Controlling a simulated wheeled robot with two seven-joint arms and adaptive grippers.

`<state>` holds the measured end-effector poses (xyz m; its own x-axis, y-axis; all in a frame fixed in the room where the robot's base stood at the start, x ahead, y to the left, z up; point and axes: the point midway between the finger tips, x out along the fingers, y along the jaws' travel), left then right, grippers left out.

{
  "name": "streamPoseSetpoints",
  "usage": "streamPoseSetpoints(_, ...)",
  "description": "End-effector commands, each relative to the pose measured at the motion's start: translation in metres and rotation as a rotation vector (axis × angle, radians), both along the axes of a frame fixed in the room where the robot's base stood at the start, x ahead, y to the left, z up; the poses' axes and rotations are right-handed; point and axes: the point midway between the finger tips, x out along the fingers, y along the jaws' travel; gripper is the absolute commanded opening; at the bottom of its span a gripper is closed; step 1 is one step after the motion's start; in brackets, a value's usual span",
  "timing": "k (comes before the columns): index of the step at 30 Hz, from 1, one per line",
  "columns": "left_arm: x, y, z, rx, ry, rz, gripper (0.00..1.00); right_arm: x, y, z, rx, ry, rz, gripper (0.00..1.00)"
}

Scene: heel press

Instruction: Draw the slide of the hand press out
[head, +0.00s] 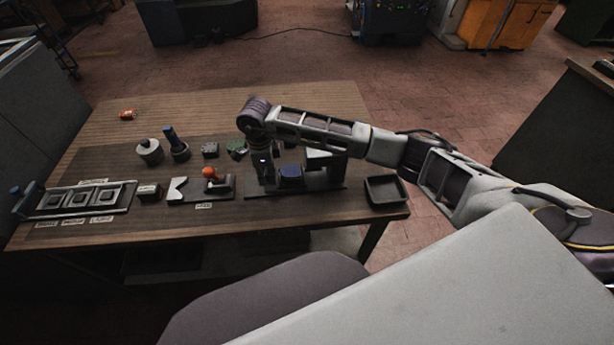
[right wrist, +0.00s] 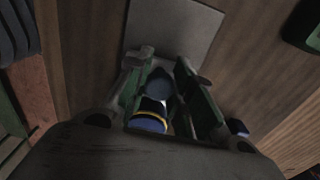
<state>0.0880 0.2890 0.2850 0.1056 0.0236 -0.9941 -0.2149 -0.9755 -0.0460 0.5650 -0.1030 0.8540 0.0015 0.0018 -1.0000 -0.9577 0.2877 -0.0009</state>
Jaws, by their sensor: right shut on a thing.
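The hand press (head: 325,160) stands on the right part of the table, with a grey upright and a dark base. A dark blue block (head: 291,172) sits low at its front. My right gripper (head: 265,178) points down at the left side of the press. In the right wrist view my right gripper (right wrist: 164,90) has its fingers on both sides of a dark blue rounded knob (right wrist: 157,88) with a yellow ring, and is shut on it. How the knob joins the slide is hidden. My left gripper is not in view.
A dark empty tray (head: 385,191) lies right of the press. To the left are an orange-knobbed fixture (head: 210,175), a white notched block (head: 177,191) and a long rack (head: 80,199). Several small parts stand behind. The table's far left is mostly clear.

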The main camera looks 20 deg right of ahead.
Motion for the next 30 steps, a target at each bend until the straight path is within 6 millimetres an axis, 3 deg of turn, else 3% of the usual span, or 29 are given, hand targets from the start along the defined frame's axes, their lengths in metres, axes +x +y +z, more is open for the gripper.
streamPoseSetpoints(30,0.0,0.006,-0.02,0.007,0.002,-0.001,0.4,0.011,0.041,-0.004,-0.002,0.005,0.001,0.06)
